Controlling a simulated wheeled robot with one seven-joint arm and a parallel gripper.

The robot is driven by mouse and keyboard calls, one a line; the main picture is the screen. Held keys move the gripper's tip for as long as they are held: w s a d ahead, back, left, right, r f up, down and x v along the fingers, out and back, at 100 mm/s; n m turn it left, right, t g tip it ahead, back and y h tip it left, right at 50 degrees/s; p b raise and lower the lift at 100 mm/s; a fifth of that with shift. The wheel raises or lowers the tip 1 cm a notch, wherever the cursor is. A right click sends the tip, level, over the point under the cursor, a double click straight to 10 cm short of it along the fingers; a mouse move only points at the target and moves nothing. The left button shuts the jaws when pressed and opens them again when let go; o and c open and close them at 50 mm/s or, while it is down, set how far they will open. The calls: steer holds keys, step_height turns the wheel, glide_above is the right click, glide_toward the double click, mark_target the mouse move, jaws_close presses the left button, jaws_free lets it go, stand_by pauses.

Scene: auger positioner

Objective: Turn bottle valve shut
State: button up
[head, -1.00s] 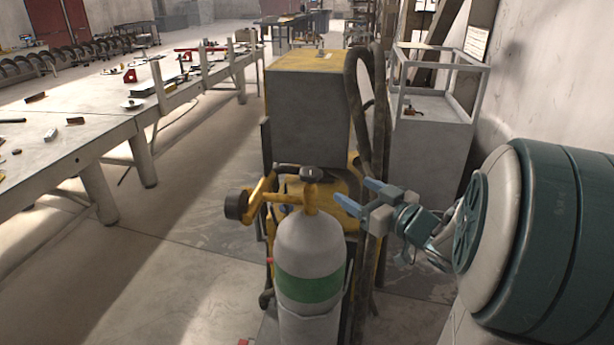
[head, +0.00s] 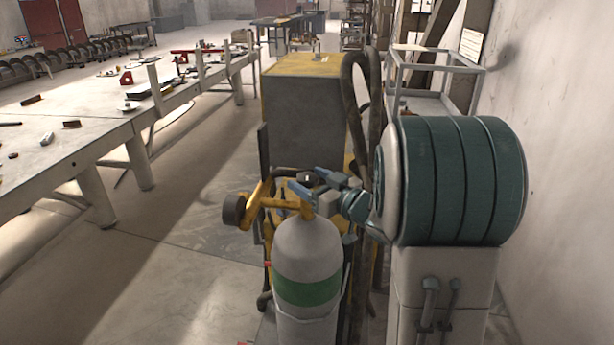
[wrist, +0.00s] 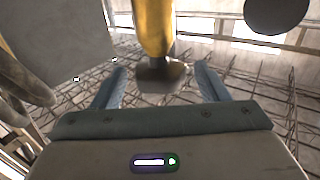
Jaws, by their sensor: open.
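The gas bottle (head: 308,250), grey with a green band, stands upright at the front centre of the head view. A yellow valve body (head: 270,202) sits on its neck, with a dark round valve knob (head: 311,179) on top. In the wrist view the dark knob (wrist: 160,76) on its yellow stem (wrist: 153,28) appears between the fingers, with space on both sides. My gripper (head: 305,178) is open, its blue fingers at the knob in the head view; it also shows in the wrist view (wrist: 160,85). I cannot tell whether a finger touches the knob.
A yellow and grey machine (head: 305,105) stands right behind the bottle, with dark hoses (head: 368,120) at its right. A dark round regulator end (head: 233,210) sticks out left of the valve. A long workbench (head: 100,140) runs along the left, with clear floor between.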

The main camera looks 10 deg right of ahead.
steer(key=shift+w+a, duration=0.35)
steer(key=shift+w, duration=0.2)
steer(key=c, duration=1)
